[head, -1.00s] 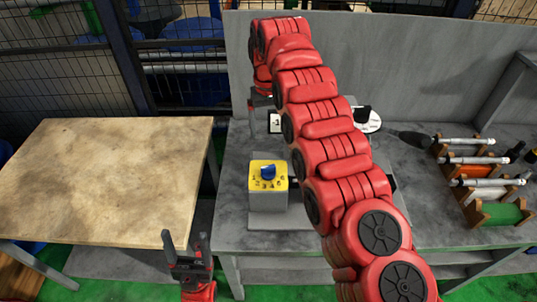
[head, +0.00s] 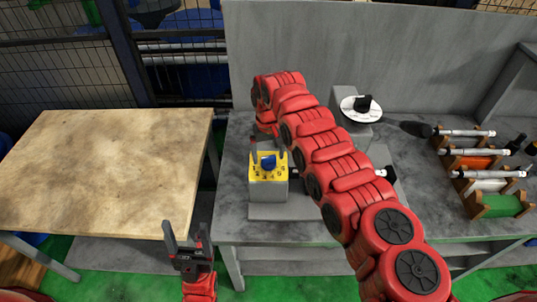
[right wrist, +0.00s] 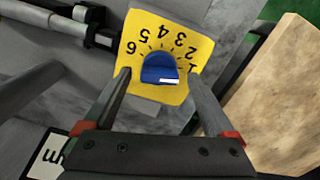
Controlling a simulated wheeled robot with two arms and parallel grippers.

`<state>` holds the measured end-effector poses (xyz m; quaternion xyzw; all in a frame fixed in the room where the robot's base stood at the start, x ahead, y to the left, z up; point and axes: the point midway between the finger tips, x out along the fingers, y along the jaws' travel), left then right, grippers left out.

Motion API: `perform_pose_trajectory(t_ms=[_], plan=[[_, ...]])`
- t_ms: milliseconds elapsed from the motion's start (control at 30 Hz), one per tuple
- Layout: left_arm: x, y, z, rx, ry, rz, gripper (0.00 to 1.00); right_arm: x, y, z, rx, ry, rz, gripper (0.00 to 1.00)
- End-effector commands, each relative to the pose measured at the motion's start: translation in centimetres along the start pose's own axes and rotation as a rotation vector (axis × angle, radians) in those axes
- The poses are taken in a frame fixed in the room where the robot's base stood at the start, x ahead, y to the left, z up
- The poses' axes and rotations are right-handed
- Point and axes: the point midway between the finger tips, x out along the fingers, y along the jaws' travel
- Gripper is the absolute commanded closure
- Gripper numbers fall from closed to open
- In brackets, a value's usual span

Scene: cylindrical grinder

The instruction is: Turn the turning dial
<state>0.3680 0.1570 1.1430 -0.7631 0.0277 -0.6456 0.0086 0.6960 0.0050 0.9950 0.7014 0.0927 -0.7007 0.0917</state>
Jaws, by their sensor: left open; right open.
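The turning dial is a blue knob (head: 268,161) on a yellow numbered plate (head: 256,172) atop a grey block on the grey bench. In the right wrist view the blue dial (right wrist: 159,69) has a white mark on its edge near the 1. My right gripper (head: 268,147) is open above the dial, its fingers pointing down; the right wrist view shows its fingertips (right wrist: 159,78) on either side of the knob, apart from it. My left gripper (head: 186,234) is open and empty, low in front of the bench, pointing up.
A wooden table (head: 105,165) stands at the left. A white disc with a black knob (head: 361,109) sits behind my right arm. A rack (head: 485,178) holds several cylindrical tools at the right. A grey wall backs the bench.

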Motion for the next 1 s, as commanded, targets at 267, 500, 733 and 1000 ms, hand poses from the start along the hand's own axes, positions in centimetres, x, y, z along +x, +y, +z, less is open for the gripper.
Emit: perform_pose_trajectory(t_ms=[267, 500, 733, 1000], plan=[[0.3, 0.0, -0.1, 0.000, 0.000, 0.000, 0.28, 1.9, 0.0, 0.1, 0.000, -0.003, 0.001, 0.10], [0.3, 0.0, -0.1, 0.000, 0.000, 0.000, 0.28, 1.9, 0.0, 0.1, 0.000, -0.002, 0.001, 0.15], [0.3, 0.0, -0.1, 0.000, 0.000, 0.000, 0.28, 1.9, 0.1, 0.1, 0.000, -0.001, 0.001, 0.57], [0.3, 0.0, -0.1, 0.000, 0.000, 0.000, 0.28, 1.9, 0.1, 0.1, 0.000, -0.001, 0.001, 0.93]])
